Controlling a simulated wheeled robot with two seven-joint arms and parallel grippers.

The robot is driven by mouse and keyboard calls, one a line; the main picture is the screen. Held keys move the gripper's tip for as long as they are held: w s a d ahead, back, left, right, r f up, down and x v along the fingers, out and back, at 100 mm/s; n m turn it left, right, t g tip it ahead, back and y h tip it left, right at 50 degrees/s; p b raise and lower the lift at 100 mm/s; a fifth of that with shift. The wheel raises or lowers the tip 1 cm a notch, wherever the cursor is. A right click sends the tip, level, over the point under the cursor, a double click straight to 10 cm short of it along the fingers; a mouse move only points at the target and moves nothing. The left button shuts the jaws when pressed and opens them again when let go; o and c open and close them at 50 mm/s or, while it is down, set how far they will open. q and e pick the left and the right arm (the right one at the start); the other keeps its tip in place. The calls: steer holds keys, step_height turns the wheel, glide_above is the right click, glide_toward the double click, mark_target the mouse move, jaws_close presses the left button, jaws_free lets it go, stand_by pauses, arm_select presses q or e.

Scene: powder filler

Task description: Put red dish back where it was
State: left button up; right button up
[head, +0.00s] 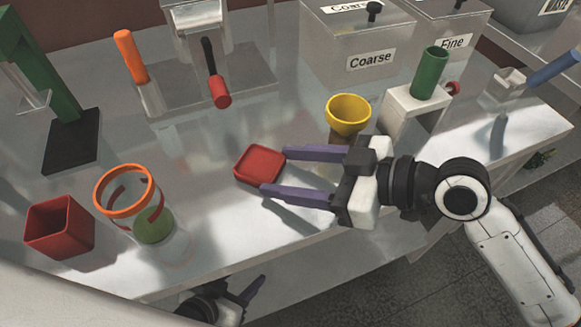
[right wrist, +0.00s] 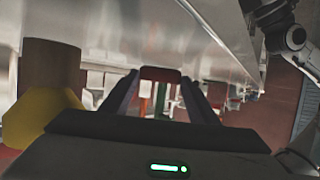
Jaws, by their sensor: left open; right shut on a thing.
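The red dish (head: 260,165) is a small shallow square tray. My right gripper (head: 274,171) reaches in from the right with its purple fingers shut on the dish's two sides. The dish is over the middle of the shiny table, and I cannot tell how far above the surface it is. In the right wrist view the dish (right wrist: 160,74) shows as a red edge between the fingertips. My left gripper (head: 245,291) is open, below the table's front edge at the bottom, and partly cut off.
A deeper red box (head: 60,227) and a clear cylinder with an orange rim (head: 124,191) stand at left. Behind the right gripper are a yellow funnel (head: 348,108), a green cylinder on a white stand (head: 407,102) and the Coarse bin (head: 360,60).

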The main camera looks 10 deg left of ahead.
steer(key=o, duration=1.1)
steer(key=shift+f, duration=0.1)
steer(key=shift+c, duration=0.2)
steer(key=shift+r, duration=0.3)
steer(key=b+v, duration=0.1)
steer(key=v, duration=0.9)
steer(key=shift+d, duration=0.35)
steer(key=shift+s+d+r, duration=0.2)
steer(key=shift+d+r, duration=0.05)
steer(key=shift+d, duration=0.3)
